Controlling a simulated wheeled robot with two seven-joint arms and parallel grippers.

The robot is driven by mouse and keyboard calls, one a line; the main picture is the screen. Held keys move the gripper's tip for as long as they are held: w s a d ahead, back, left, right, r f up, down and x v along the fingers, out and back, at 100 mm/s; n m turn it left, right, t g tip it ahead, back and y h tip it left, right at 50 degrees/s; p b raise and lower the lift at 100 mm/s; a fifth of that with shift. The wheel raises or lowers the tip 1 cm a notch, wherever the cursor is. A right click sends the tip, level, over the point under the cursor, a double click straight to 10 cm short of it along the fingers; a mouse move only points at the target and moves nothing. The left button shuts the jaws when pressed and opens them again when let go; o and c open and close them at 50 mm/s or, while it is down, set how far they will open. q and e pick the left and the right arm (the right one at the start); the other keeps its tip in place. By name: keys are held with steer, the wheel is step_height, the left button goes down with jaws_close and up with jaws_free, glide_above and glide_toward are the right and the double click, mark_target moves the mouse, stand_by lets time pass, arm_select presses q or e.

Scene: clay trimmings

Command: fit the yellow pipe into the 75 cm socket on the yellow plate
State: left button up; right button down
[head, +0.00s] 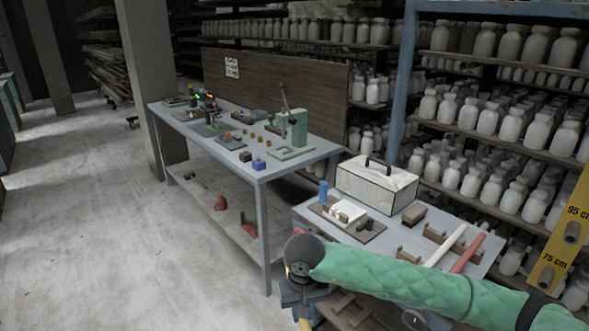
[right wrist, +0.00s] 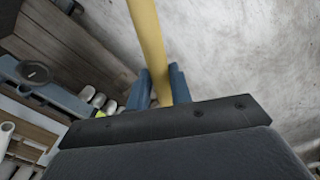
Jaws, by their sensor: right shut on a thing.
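The yellow plate (head: 563,240) stands upright at the right edge of the head view, cut off by the frame. Its 75 cm socket (head: 546,277) is a grey stub below the 95 cm socket (head: 572,232). My right gripper (head: 303,310) is at the bottom middle, well left of the plate, shut on the yellow pipe. Only a short piece of the yellow pipe (head: 305,325) shows there. In the right wrist view the yellow pipe (right wrist: 150,40) runs up from between the blue fingers of the right gripper (right wrist: 158,90). My left gripper is not in view.
Shelves of pale jars fill the right. The floor (head: 110,230) at left is clear.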

steer(key=w+d+f+m, duration=0.2)
steer(key=d, duration=1.6)
steer(key=shift+w+d+f, duration=0.15)
steer(key=shift+w+d, duration=0.2)
steer(key=shift+w, duration=0.05)
